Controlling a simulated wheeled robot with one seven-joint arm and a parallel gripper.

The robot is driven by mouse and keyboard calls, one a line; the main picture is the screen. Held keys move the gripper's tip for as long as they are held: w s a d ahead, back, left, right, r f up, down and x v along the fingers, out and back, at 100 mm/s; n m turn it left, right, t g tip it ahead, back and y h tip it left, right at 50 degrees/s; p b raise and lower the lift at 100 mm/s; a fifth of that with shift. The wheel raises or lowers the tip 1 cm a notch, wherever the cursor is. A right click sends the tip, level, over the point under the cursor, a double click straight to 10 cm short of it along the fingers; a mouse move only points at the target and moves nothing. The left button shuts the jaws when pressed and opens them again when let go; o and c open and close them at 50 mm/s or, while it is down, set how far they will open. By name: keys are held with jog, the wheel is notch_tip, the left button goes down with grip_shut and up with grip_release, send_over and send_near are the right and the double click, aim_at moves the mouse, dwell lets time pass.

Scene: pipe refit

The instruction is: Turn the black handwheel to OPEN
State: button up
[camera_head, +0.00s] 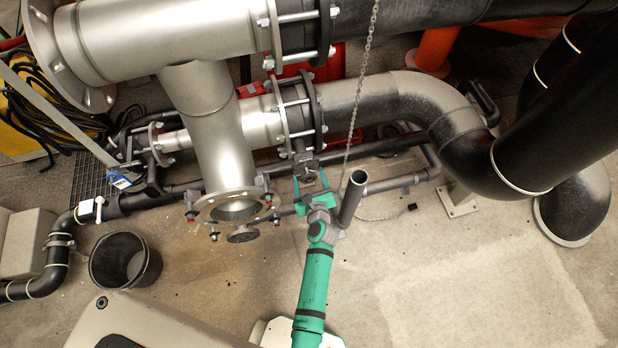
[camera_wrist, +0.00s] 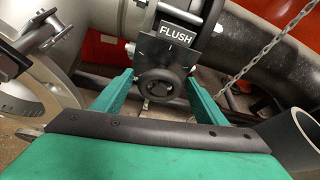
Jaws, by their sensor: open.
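The black handwheel (camera_wrist: 163,84) sits just below a dark plate (camera_wrist: 168,57) with white marks and a FLUSH label (camera_wrist: 179,31) in the wrist view. The handwheel is small and dark in the head view (camera_head: 308,178), beneath the flanged joint. My gripper (camera_wrist: 160,79) is open, with one green finger on each side of the handwheel. I cannot tell whether either finger touches the rim. In the head view my gripper (camera_head: 310,185) reaches up from below to the handwheel. I cannot read the handwheel's setting.
A grey open-ended tube (camera_head: 352,198) stands close to the right of my gripper. A chain (camera_head: 361,90) hangs just beyond it. An open flanged pipe end (camera_head: 236,207) is at the left. A black bucket (camera_head: 126,262) stands on the floor. The floor at lower right is clear.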

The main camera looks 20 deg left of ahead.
jog(key=c, duration=1)
